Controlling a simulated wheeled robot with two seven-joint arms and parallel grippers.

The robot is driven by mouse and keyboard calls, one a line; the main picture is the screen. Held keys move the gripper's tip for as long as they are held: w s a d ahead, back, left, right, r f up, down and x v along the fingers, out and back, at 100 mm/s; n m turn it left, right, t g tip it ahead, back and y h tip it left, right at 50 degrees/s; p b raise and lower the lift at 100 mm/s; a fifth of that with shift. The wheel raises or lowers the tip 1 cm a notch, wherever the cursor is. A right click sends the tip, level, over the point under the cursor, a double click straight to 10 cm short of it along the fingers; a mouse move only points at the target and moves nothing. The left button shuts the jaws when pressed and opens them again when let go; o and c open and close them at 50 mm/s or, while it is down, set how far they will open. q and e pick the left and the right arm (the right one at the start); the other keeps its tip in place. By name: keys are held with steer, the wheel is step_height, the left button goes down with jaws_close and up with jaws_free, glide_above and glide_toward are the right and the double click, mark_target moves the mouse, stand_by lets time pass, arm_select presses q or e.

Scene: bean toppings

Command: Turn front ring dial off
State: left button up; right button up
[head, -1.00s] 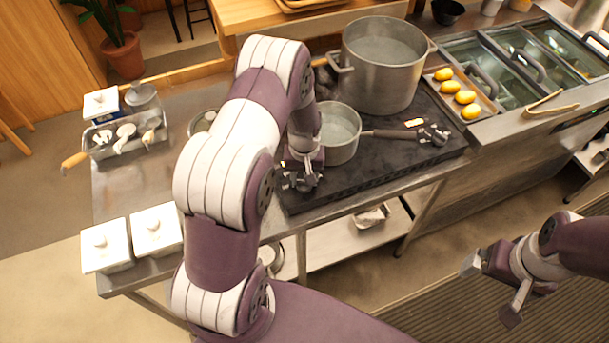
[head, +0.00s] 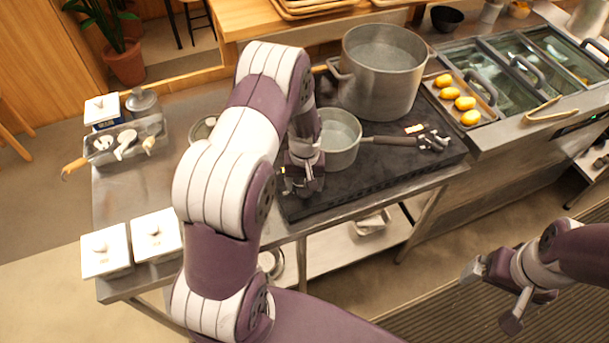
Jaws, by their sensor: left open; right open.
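The dark cooktop (head: 375,178) lies on the steel counter. I cannot make out the front ring dial clearly; my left gripper and arm cover the cooktop's front left part. My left gripper (head: 302,187) is open, pointing down over the cooktop's front left corner, just left of the small saucepan (head: 342,155). I cannot tell whether it touches anything. Small dark knob-like parts (head: 431,139) show by the saucepan handle's end, too small to identify. My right gripper (head: 490,296) is open and empty, above the floor at the lower right.
A big steel pot (head: 382,88) stands on the cooktop behind the saucepan. A tray of yellow items (head: 493,112) lies to its right. Two white lidded boxes (head: 106,262) and a utensil bin (head: 100,155) are at the left. The floor around my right gripper is clear.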

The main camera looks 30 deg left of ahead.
mark_target(305, 187)
arm_select(q)
step_height(305, 187, up, 12)
steer(key=b, duration=0.2)
steer(key=shift+r+b, duration=0.25)
steer(key=shift+b, duration=0.05)
steer(key=shift+s, duration=0.1)
steer(key=s+d+r+m+t, duration=0.1)
steer(key=s+d+m, duration=0.4)
steer(key=s, duration=0.9)
steer(key=d+r, duration=0.1)
steer(key=d, duration=0.2)
steer(key=shift+m, duration=0.4)
steer(key=shift+s, duration=0.1)
